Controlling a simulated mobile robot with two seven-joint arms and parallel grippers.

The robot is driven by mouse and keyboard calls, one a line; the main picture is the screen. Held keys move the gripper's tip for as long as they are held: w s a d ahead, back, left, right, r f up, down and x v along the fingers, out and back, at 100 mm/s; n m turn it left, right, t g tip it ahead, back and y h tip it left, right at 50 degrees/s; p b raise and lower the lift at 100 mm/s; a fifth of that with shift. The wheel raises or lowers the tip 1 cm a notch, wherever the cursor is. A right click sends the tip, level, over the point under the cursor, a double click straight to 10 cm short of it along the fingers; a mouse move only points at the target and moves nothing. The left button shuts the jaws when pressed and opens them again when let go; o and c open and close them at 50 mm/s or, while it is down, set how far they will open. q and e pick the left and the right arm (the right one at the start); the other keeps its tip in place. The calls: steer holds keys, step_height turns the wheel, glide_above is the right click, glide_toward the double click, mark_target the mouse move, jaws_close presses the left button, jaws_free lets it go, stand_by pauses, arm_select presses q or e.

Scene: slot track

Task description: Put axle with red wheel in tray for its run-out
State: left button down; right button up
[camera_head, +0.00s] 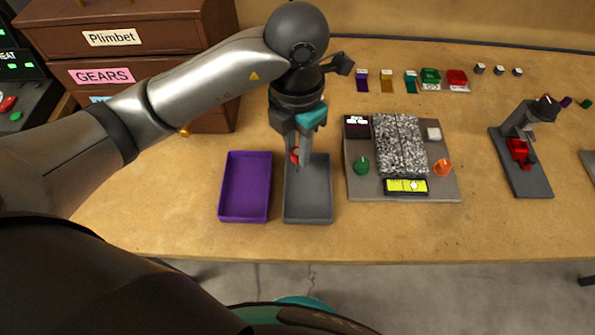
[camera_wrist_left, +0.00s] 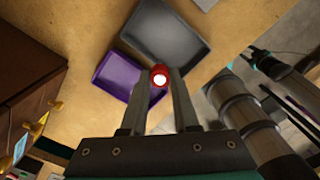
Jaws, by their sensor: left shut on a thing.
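My left gripper (camera_head: 302,160) is shut on the axle with the red wheel. In the head view only a bit of the red wheel (camera_head: 294,155) shows beside the fingers. In the left wrist view the red wheel (camera_wrist_left: 159,76) with a bright white centre sits between the fingertips. The gripper is over the far end of a grey tray (camera_head: 308,205). A purple tray (camera_head: 245,190) lies just left of the grey one. Both trays look empty where visible. The fingers hide part of the grey tray's far end. My right gripper does not show.
A grey board (camera_head: 435,193) with a speckled panel, green and orange knobs and a yellow display lies right of the trays. A dark stand with a red part (camera_head: 518,150) is farther right. A brown drawer cabinet (camera_head: 170,60) stands behind left. The table front is clear.

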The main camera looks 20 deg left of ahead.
mark_target(297, 171)
arm_select(q)
step_height(297, 171, down, 7)
steer(key=shift+f+b, duration=0.1)
steer(key=shift+b, duration=0.5)
steer(key=c, duration=0.7)
jaws_free()
steer(key=shift+o, duration=0.2)
step_height(297, 171, up, 12)
steer(key=p, duration=0.3)
